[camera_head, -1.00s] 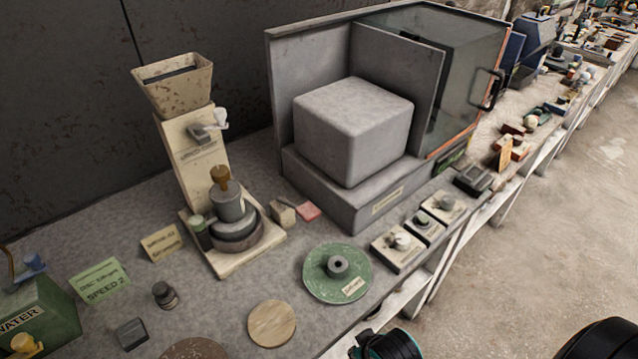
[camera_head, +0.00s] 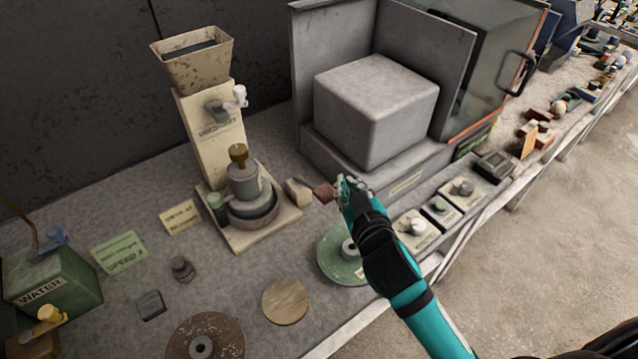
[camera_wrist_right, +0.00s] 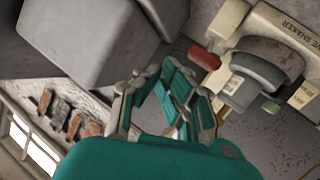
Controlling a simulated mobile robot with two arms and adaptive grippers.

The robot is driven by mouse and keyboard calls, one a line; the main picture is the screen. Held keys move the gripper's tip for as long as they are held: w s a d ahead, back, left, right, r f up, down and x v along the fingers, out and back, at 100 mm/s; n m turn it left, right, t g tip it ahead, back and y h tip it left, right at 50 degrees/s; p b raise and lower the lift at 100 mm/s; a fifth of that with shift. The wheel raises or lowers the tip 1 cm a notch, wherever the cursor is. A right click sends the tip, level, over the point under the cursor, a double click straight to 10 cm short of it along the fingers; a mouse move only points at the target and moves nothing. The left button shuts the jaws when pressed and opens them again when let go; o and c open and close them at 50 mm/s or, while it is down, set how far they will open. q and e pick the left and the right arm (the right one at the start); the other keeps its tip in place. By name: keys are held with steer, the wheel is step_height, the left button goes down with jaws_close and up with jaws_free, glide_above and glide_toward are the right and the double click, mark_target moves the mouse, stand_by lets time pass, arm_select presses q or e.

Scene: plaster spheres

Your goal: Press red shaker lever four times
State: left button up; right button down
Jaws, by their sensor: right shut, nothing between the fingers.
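The cream shaker (camera_head: 212,137) stands on the bench with a hopper on top and a stacked round vessel on its base. Its red lever (camera_head: 323,193) sticks out at the right side of the base. The red lever also shows in the right wrist view (camera_wrist_right: 204,57), beside the grey bowl. My right gripper (camera_head: 345,187) is shut and empty. It appears just right of the red lever in the head view. In the right wrist view my right gripper (camera_wrist_right: 168,75) shows a small gap to the lever. My left gripper is not in view.
A grey block (camera_head: 376,105) on a grey stand rises behind the gripper. A green disc (camera_head: 338,268) lies partly hidden under my right arm. Several knobs (camera_head: 440,208) line the bench edge. A wooden disc (camera_head: 285,302) lies in front.

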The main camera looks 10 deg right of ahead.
steer(key=w+a+r+n+t+y, duration=0.25)
steer(key=a+r+n+y, duration=0.3)
steer(key=r, duration=0.35)
steer(key=w+a+r+n+t+y, duration=0.25)
steer(key=a+r+n+y, duration=0.35)
steer(key=r, duration=0.3)
steer(key=s+a+n+g+y, duration=0.2)
steer(key=a+n+g+y, duration=0.2)
steer(key=a+n+g, duration=0.4)
steer(key=s+a+n+g+y, duration=0.3)
steer(key=a+n+g+y, duration=0.3)
steer(key=n, duration=0.3)
steer(key=w+d+f+n+g+h, duration=0.3)
steer(key=w+d+f+g+h, duration=0.1)
steer(key=f+h, duration=0.55)
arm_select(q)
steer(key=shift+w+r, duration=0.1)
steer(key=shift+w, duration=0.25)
arm_select(e)
steer(key=w+d+m+h, duration=0.1)
steer(key=w+d+h, duration=0.2)
steer(key=d, duration=0.4)
steer(key=w+d+m+t+h, duration=0.1)
steer(key=w+d+h, duration=0.3)
steer(key=d+h, duration=0.2)
steer(key=shift+d+f+t, duration=0.25)
steer(key=shift+d+t, duration=0.05)
steer(key=shift+d, duration=0.95)
